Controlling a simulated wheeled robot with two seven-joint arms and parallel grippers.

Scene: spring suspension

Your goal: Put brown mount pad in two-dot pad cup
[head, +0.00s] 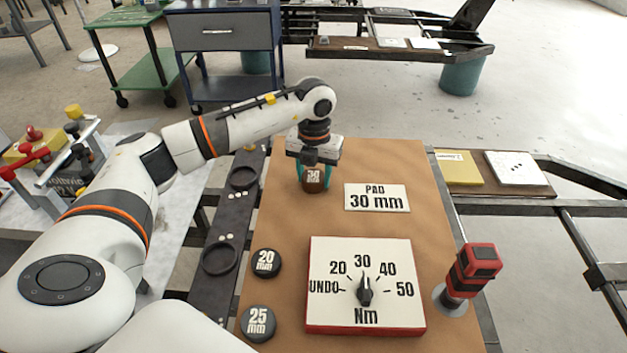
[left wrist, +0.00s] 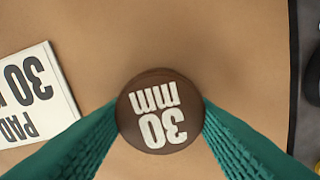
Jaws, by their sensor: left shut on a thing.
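The brown mount pad (head: 314,179), marked 30 mm, is between the teal fingers of my left gripper (head: 314,172), which is shut on it, at the back of the brown work surface. The left wrist view shows the round pad (left wrist: 160,110) from above, with a finger of my left gripper (left wrist: 161,115) on each side. I cannot tell whether the pad touches the surface. Two round cups sit on the dark rail to the left: a far cup (head: 244,177) and a near cup (head: 219,257). My right gripper is not in view.
A "PAD 30 mm" card (head: 377,197) lies right of the pad. Black 20 mm (head: 266,262) and 25 mm (head: 258,322) pads lie near the rail. A torque dial board (head: 320,322) and red-black tool (head: 470,269) stand in front. The paper (head: 285,215) between is clear.

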